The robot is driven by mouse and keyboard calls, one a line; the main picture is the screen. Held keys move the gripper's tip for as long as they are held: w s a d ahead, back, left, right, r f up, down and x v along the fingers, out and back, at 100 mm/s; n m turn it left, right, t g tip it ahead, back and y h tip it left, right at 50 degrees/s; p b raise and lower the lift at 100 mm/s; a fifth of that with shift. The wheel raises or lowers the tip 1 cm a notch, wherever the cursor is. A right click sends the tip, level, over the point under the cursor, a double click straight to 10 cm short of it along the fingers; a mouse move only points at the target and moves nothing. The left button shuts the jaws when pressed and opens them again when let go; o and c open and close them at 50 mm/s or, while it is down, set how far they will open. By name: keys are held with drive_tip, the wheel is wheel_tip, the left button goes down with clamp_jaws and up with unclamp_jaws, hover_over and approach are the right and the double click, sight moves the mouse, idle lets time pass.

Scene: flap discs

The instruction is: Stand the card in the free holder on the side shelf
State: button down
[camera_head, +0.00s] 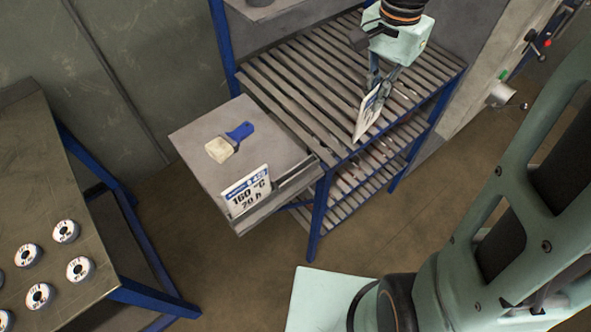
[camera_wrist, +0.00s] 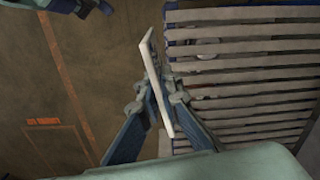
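My gripper (camera_head: 377,90) is shut on a thin white card (camera_head: 367,114) above the front edge of the slatted rack. In the wrist view the card (camera_wrist: 155,72) shows nearly edge-on between the two fingertips (camera_wrist: 156,92). The grey side shelf (camera_head: 196,130) is to the left of the rack in the head view. The print on my card is unreadable.
A blue-handled brush (camera_head: 231,142) lies on the side shelf. The slatted rack (camera_head: 290,95) has blue posts and a lower slatted level. A table (camera_head: 50,180) at the left carries several white-and-black discs. A pipe fitting (camera_head: 500,94) is at the right.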

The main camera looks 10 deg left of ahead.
drive_tip(key=s+a+f+m+b, duration=0.25)
drive_tip(key=s+a, duration=0.35)
drive_tip(key=a, duration=0.3)
drive_tip(key=s+a+f+b, duration=0.2)
drive_tip(key=a+f+b, duration=0.3)
drive_tip(key=f+b, duration=0.2)
drive_tip(key=shift+s+f, duration=0.15)
drive_tip(key=shift+f, duration=0.3)
drive_tip(key=shift+f, duration=0.15)
drive_tip(key=c, duration=2.6)
unclamp_jaws()
drive_tip(key=o, duration=0.4)
drive_tip(key=shift+o, duration=0.2)
